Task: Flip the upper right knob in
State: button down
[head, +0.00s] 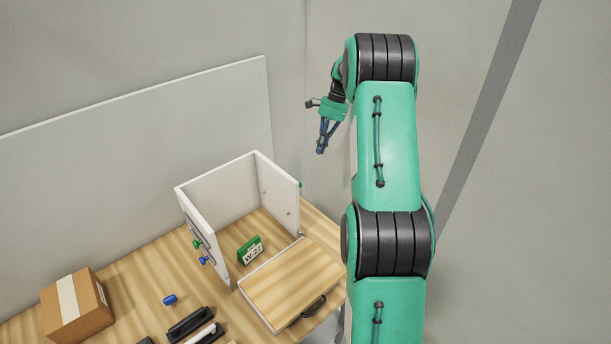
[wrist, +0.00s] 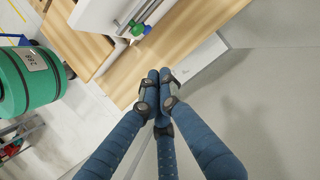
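A white open box (head: 222,192) stands on the wooden table. On its right wall, a small piece of a green knob (head: 300,184) shows at the outer edge; the rest is hidden behind the wall. In the wrist view this green knob (wrist: 137,29) and a blue knob (wrist: 146,29) stick out side by side from the box. On the left wall are another green knob (head: 197,243) and blue knob (head: 204,260). My gripper (head: 320,150) is in the air above and right of the box, apart from the knobs. Its blue fingertips (wrist: 158,75) are together, with nothing visible between them.
A wooden door panel (head: 285,283) with a black handle lies open before the box. A green W-2 block (head: 250,250) is inside. A cardboard box (head: 76,308), a loose blue knob (head: 169,299) and black handles (head: 190,324) lie on the left. A grey wall stands behind.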

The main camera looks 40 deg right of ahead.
jog(key=shift+f, duration=0.1)
jog(key=a+f, duration=0.7)
jog(key=f, duration=0.2)
jog(key=shift+a+f, duration=0.15)
jog(key=shift+a, duration=0.15)
dwell(0.4)
jog(key=shift+a+p, duration=0.4)
jog(key=shift+a, duration=0.75)
jog(key=shift+w, duration=0.1)
jog(key=shift+d, duration=0.1)
